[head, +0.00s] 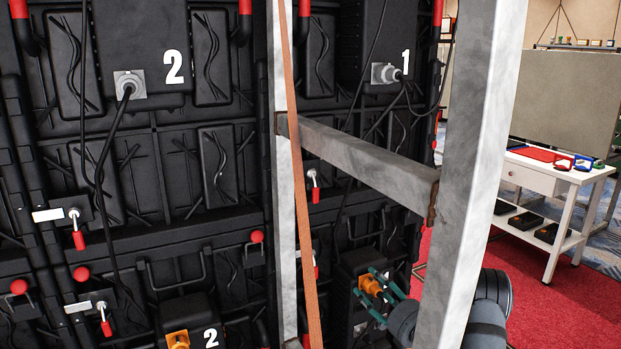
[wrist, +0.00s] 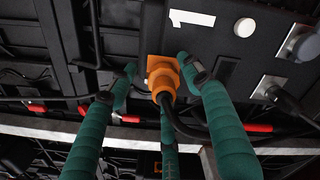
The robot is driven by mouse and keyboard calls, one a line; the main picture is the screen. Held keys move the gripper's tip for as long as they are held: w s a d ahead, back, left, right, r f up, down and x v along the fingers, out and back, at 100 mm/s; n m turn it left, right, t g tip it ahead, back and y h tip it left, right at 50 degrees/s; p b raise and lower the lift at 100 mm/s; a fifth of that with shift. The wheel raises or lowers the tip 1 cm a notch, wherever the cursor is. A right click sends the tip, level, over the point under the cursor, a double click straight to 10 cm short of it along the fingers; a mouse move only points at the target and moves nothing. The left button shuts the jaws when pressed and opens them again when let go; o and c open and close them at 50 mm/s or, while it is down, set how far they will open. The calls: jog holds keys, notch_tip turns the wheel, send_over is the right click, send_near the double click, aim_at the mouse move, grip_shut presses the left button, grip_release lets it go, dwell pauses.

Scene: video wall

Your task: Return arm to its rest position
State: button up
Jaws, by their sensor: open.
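My gripper (head: 366,281) has green-wrapped fingers and is in the lower right of the head view, in front of the back of the video wall. The wrist view also shows my gripper (wrist: 156,68). Its fingers are spread apart on both sides of an orange connector (wrist: 162,77), with a third finger below. The connector sits in the black box marked 1 (wrist: 215,45), and a black cable runs from it. I see gaps beside the connector, so the fingers do not look closed on it. In the head view the orange connector (head: 371,285) is partly hidden by the fingers.
A grey metal frame with an upright post (head: 470,150) and a crossbar (head: 360,160) stands close to my arm. An orange strap (head: 300,180) hangs left of it. Black cables hang along the wall. A white table (head: 560,175) stands at right, with open red carpet (head: 560,310) before it.

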jog(key=n+b, duration=0.1)
jog(key=n, duration=0.1)
jog(key=n+b, duration=0.1)
jog(key=shift+s+d+f+b, duration=0.2)
jog(key=shift+d+f+b, duration=0.1)
jog(key=shift+f, duration=0.05)
jog(key=n+b, duration=0.4)
jog(key=shift+a+n, duration=0.15)
jog(key=shift+n, duration=0.25)
jog(key=v, duration=1)
jog(key=shift+s+r, duration=0.15)
jog(key=shift+r, duration=0.2)
jog(key=shift+s, duration=0.15)
